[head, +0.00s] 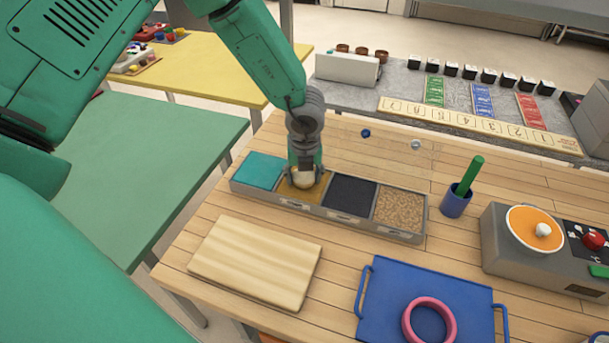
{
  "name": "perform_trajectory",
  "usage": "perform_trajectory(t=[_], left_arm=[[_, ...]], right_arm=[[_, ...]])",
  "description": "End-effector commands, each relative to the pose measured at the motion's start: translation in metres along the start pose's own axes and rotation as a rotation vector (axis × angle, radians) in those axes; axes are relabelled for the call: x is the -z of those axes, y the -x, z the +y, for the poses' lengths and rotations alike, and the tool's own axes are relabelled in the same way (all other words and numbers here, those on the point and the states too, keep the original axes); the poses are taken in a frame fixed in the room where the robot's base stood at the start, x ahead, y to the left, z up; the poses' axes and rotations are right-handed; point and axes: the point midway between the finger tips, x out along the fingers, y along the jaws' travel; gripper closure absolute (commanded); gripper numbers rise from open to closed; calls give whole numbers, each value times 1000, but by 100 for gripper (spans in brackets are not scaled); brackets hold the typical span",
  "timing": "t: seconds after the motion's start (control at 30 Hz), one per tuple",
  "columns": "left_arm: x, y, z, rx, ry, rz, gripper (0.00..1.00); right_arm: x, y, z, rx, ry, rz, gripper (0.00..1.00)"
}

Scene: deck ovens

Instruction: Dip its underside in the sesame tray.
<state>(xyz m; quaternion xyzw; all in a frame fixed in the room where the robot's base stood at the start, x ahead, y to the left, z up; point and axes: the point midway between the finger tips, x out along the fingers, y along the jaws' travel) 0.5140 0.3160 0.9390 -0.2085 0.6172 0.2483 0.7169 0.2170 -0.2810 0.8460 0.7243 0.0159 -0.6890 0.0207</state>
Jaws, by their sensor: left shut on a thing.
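My left gripper (304,172) points down and is shut on a pale, rounded dough piece (303,180). The fingers hide part of the piece. It is at the ochre compartment (318,194) of a long grey tray (290,205); I cannot tell whether its underside touches the contents. The tray's other compartments are teal (258,170), near-black (350,194) and speckled tan (400,208). The labels on the tray's front are too small to read, so I cannot tell which filling is sesame. My right gripper is out of view.
A pale wooden board (255,262) lies in front of the tray. A blue tray (395,300) with a pink ring (410,318) lies to its right. A blue cup (455,203) with a green stick and a grey unit (497,240) with an orange disc stand right.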

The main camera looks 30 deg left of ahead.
Motion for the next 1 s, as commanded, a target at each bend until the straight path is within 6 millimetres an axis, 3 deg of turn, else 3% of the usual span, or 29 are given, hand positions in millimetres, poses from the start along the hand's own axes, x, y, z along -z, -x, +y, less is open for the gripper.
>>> perform_trajectory(t=[0.17,0.8,1.0], left_arm=[[2,5,0,2,-1,5,83],[-7,58,0,5,-1,3,83],[-9,72,0,4,0,2,83]], right_arm=[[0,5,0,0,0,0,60],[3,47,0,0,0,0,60],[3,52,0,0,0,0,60]])
